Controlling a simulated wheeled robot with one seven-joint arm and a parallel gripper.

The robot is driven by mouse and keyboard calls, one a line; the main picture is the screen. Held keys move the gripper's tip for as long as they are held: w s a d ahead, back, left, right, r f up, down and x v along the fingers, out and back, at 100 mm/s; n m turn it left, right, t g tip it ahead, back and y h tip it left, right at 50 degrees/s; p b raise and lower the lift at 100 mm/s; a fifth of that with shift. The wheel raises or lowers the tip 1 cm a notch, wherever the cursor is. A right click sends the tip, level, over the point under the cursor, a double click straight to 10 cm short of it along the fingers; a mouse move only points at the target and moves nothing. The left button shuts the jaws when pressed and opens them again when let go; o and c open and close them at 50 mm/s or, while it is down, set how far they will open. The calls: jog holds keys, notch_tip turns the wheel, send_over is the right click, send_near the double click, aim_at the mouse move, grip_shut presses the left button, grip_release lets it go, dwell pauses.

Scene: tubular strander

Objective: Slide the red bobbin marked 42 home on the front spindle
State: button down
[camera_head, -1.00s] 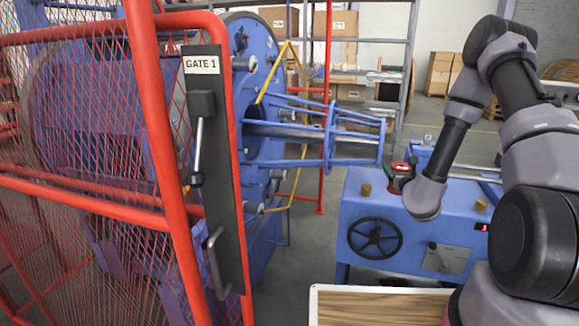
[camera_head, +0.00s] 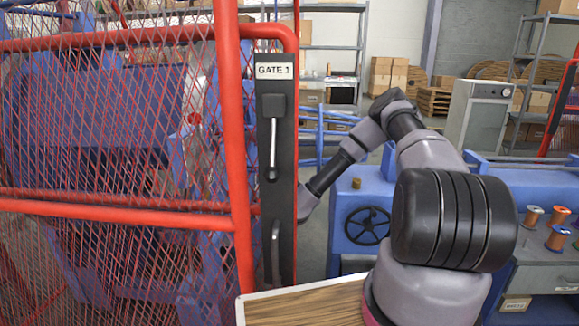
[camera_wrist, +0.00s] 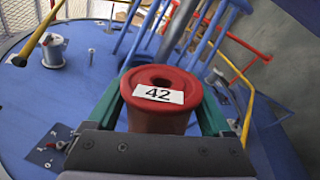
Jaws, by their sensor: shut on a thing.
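The red bobbin marked 42 (camera_wrist: 158,118) fills the middle of the wrist view, with its white label and centre hole facing the camera. My gripper (camera_wrist: 160,106) is shut on it, a green finger on each side. The blue strander disc (camera_wrist: 30,110) spreads behind the bobbin. A short pale metal spindle (camera_wrist: 54,50) stands out from the disc at upper left, apart from the bobbin. I cannot tell which spindle is the front one. In the head view my arm's end passes behind the gate post, so gripper and bobbin are hidden there.
The red mesh gate (camera_head: 236,150), with its black plate marked GATE 1 (camera_head: 275,110), stands close to my forearm. A yellow bar (camera_wrist: 40,32) crosses near the disc. A blue bench (camera_head: 345,240) with a handwheel stands behind my arm. A wooden tabletop (camera_head: 315,305) is in front.

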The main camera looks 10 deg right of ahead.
jog(key=m+h, duration=0.1)
jog(key=m, duration=0.1)
jog(key=w+d+m+h, duration=0.1)
jog(key=w+m, duration=0.1)
jog(key=m, duration=0.1)
jog(key=shift+w+d+r+m+h, duration=0.15)
jog(key=shift+r+m+h, duration=0.15)
jog(key=shift+r+h, duration=0.1)
jog(key=shift+w+a, duration=0.25)
jog(key=shift+a, duration=0.55)
jog(key=shift+w+a, duration=0.25)
jog(key=shift+a, duration=0.55)
jog(key=shift+a, duration=0.1)
dwell(0.5)
jog(key=w+a, duration=0.2)
jog(key=a, duration=0.5)
jog(key=w+a, duration=0.3)
jog(key=a, duration=0.5)
dwell(3.1)
jog(key=shift+a, duration=0.1)
